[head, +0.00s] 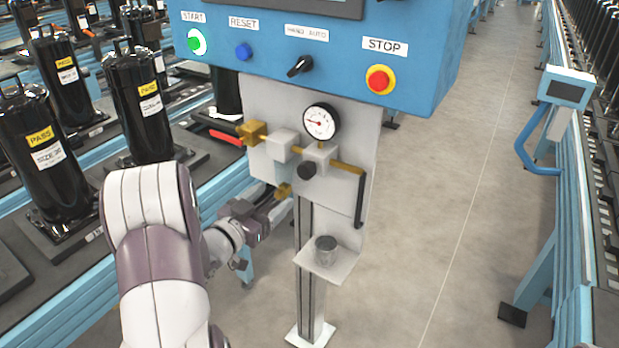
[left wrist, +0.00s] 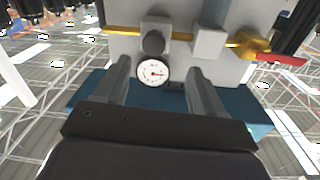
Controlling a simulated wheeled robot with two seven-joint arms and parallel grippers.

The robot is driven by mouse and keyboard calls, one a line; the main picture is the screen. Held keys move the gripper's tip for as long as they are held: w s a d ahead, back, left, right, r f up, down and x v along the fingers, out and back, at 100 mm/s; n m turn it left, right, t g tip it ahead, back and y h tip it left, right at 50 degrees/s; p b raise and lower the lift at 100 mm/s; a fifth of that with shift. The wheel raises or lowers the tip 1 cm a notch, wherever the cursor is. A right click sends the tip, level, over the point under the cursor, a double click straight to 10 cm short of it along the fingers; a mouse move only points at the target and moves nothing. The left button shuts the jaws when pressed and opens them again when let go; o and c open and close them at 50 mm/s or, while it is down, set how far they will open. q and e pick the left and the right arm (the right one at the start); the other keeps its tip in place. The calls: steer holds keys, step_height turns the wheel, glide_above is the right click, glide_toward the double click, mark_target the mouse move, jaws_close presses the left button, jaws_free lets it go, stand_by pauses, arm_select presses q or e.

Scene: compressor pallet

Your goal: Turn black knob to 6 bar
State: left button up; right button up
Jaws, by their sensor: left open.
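The black knob (head: 306,170) sits on the front of a grey regulator block on the panel, below a round white pressure gauge (head: 320,121). The gauge's numbers are too small to read. My left gripper (head: 284,198) is below and left of the knob, partly hidden by its own wrist. In the left wrist view, the knob (left wrist: 153,42) and the gauge (left wrist: 152,73) appear between and beyond the two open fingers (left wrist: 158,68). The fingers look apart from the knob, with nothing between them. My right gripper is not in view.
A blue control box (head: 330,75) with buttons and a black selector switch (head: 299,66) overhangs the panel. A red-handled brass valve (head: 252,132) is left of the regulator. A small shelf (head: 326,265) holds a metal cup (head: 325,250). Black compressors (head: 140,105) stand at left.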

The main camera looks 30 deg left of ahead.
mark_target(303, 175)
arm_select(q)
steer(key=w, duration=0.2)
steer(key=w+d+p, duration=0.1)
steer(key=w, duration=0.1)
steer(key=w+d+r, duration=0.1)
steer(key=w, duration=0.1)
steer(key=shift+w+d, duration=0.15)
steer(key=shift+w, duration=0.2)
steer(key=w, duration=0.2)
steer(key=w+p, duration=0.1)
steer(key=w, duration=0.1)
steer(key=shift+a+f, duration=0.2)
steer(key=shift+f, duration=0.15)
steer(key=shift+d+r, duration=0.1)
steer(key=shift+d, duration=0.1)
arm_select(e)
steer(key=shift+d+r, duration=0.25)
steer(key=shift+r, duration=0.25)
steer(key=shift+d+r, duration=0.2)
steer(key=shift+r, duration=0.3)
arm_select(q)
steer(key=shift+a, duration=0.1)
steer(key=c, duration=1)
